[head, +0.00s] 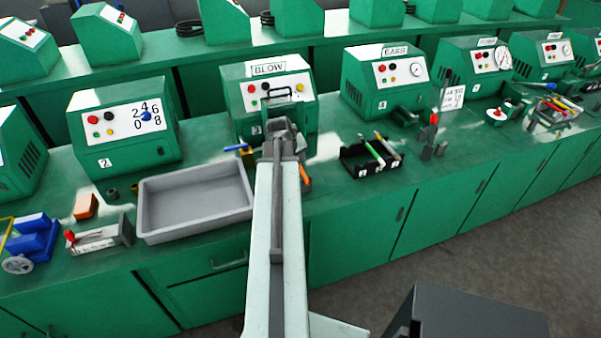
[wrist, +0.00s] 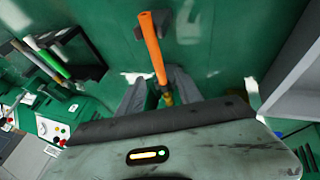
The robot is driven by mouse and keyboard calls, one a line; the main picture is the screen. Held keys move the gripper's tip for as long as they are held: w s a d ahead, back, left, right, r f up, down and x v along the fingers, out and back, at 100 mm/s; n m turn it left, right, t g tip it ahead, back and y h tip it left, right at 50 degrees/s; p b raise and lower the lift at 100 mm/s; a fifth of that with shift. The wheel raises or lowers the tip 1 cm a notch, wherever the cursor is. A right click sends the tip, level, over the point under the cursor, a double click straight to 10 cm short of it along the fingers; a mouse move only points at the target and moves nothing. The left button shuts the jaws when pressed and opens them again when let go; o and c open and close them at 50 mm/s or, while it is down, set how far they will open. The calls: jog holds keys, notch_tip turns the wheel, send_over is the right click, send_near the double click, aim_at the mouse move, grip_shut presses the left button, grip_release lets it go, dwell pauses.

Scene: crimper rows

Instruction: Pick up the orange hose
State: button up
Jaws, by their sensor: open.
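The orange hose (wrist: 153,48) shows in the wrist view as a short tube with a brass-coloured end (wrist: 168,98). It runs down from the top of the picture to between the fingers of my gripper (wrist: 160,85). The fingers are open, one on each side of its lower end; whether they touch it I cannot tell. In the head view only a bit of the orange hose (head: 305,176) shows right of my arm, which hides the rest. My gripper (head: 285,128) is in front of the BLOW machine (head: 268,98).
A grey tray (head: 148,213) stands left of my arm; its wall (wrist: 292,75) shows right in the wrist view. A black rack (head: 357,166) with several pen-like tools stands to the right. A blue-tipped piece (head: 236,148) lies by the gripper. Bare bench lies between hose and rack.

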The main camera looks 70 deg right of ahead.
aim_at(300, 169)
jog(key=b+x, duration=0.4)
jog(key=x, duration=0.1)
jog(key=shift+s+a+f+b, duration=0.1)
jog(key=shift+a+f+b, duration=0.05)
jog(key=shift+f+b, duration=0.2)
jog(key=shift+r, duration=0.25)
jog(key=shift+f, duration=0.25)
grip_shut()
